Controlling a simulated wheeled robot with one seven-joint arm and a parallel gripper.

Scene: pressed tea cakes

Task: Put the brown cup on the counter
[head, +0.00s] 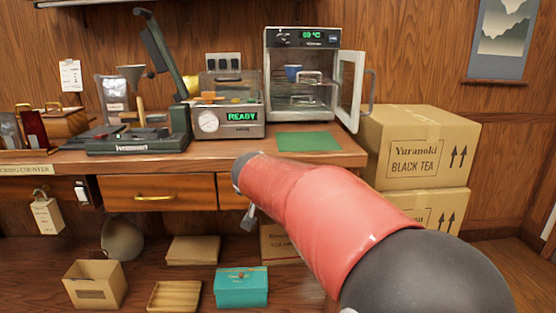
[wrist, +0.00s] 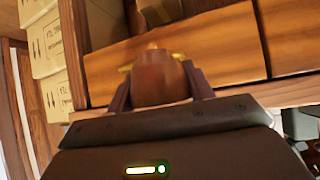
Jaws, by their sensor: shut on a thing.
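In the wrist view my gripper (wrist: 160,85) is shut on the brown cup (wrist: 158,78), which sits between the two dark fingers. The cup's far side is hidden, and its exact tilt is hard to tell. The cup is in front of the drawer fronts, apart from the counter top as far as I can see. The wooden counter (head: 340,158) runs across the head view. There, my red and grey arm reaches in front of its right part and hides the cup and most of the gripper.
A green mat (head: 307,141) lies on the counter's right part. Behind it stands a cabinet (head: 277,83) with its glass door (head: 346,88) open to the right. Left are a READY machine (head: 215,122) and a dark press (head: 140,141). Cardboard boxes (head: 415,150) stand right of the counter.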

